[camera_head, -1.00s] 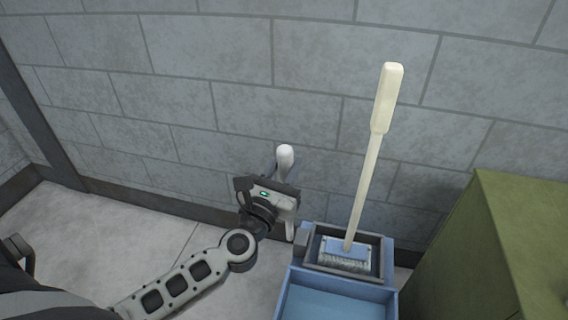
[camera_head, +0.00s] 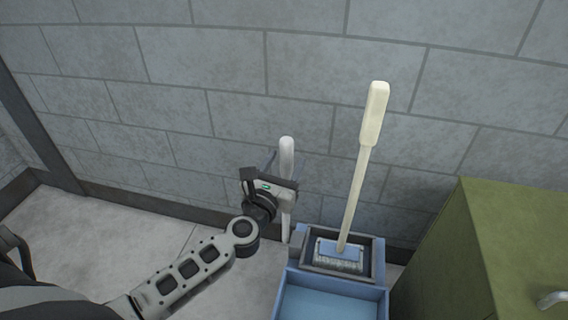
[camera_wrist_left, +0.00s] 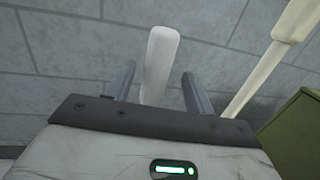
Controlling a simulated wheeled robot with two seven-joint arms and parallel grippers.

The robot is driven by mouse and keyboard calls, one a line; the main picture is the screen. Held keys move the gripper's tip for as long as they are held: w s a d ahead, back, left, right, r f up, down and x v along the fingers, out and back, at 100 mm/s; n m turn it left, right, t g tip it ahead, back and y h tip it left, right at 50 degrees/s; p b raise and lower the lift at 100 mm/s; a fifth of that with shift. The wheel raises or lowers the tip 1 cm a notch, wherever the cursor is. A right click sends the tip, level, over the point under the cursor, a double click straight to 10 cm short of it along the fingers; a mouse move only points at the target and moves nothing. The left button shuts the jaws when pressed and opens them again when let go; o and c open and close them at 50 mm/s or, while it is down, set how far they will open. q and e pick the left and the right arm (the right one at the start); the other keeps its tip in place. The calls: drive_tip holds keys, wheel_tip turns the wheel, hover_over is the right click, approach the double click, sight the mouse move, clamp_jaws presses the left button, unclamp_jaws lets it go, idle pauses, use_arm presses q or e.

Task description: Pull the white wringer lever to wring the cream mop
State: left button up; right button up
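The white wringer lever (camera_head: 287,157) stands nearly upright at the left of the blue mop bucket (camera_head: 331,304). The cream mop (camera_head: 357,185) leans up from the bucket's wringer (camera_head: 373,262), with its grey head inside. My left gripper (camera_head: 287,164) is around the lever's upper part, one finger on each side. In the left wrist view, the lever (camera_wrist_left: 160,60) stands between the two fingers (camera_wrist_left: 158,82) with gaps on both sides, so the gripper is open. The gripper body hides part of the lever. My right gripper is not in view.
A green cabinet (camera_head: 480,225) with a metal handle stands close at the right of the bucket. A grey block wall (camera_head: 180,80) is behind everything. The floor (camera_head: 90,235) at the left is clear.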

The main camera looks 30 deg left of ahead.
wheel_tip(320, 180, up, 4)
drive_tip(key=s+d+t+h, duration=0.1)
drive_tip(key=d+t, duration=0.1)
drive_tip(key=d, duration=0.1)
use_arm(q)
drive_tip(key=s+d+f+b, duration=0.1)
drive_tip(key=s+b, duration=0.1)
drive_tip(key=s, duration=1.3)
drive_tip(key=shift+s+d+b, duration=0.25)
drive_tip(key=shift+s+b, duration=0.15)
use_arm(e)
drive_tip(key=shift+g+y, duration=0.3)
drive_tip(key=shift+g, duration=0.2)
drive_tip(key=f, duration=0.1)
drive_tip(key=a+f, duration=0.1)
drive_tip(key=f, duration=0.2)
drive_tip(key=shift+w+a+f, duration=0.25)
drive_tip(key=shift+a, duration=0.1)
use_arm(q)
drive_tip(key=shift+r, duration=0.1)
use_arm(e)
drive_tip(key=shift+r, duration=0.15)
